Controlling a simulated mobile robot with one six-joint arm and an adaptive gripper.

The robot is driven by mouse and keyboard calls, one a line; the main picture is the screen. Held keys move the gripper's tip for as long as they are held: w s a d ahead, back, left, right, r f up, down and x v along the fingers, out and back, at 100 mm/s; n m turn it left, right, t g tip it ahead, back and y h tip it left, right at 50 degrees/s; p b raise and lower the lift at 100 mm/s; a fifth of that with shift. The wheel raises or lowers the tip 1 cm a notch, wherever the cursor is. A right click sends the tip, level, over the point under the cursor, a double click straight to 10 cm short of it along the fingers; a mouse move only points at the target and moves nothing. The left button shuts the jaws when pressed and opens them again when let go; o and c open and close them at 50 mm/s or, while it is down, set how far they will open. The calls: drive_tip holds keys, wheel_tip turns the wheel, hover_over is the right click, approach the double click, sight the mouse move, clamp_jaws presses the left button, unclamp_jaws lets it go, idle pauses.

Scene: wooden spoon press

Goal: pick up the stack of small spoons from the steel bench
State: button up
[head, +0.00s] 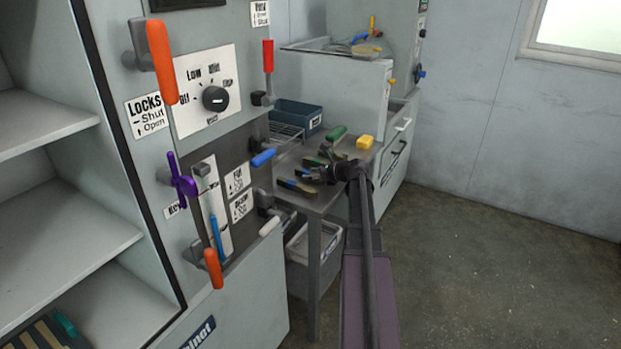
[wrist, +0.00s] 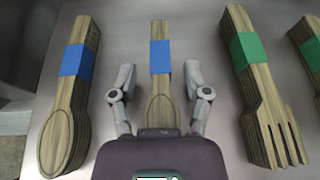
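The stack of small spoons (wrist: 161,95), wooden with a blue band (wrist: 160,57), lies in the middle of the wrist view on the steel bench (wrist: 115,55). My gripper (wrist: 160,75) is open, with one finger on each side of this stack and a gap on both sides. The fingers do not touch it. The bowls of the spoons are partly hidden by my gripper's body. In the head view my gripper (head: 328,172) is over the bench (head: 318,204), hiding part of the stacks.
A larger spoon stack (wrist: 70,95) with a blue band lies to the left. A fork stack (wrist: 262,100) with a green band lies to the right, with another green-banded stack (wrist: 312,45) beyond. A yellow block (head: 364,142) and a blue bin (head: 297,117) are on the bench.

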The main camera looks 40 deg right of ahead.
clamp_jaws()
drive_tip(key=shift+r, duration=0.15)
wheel_tip(320, 180, up, 3)
drive_tip(key=p, duration=0.3)
drive_tip(key=s+d+r+p, duration=0.1)
drive_tip(key=s+d+p, duration=0.1)
drive_tip(key=s, duration=1.3)
drive_tip(key=shift+s+d+r, duration=0.35)
drive_tip(key=shift+d, duration=0.3)
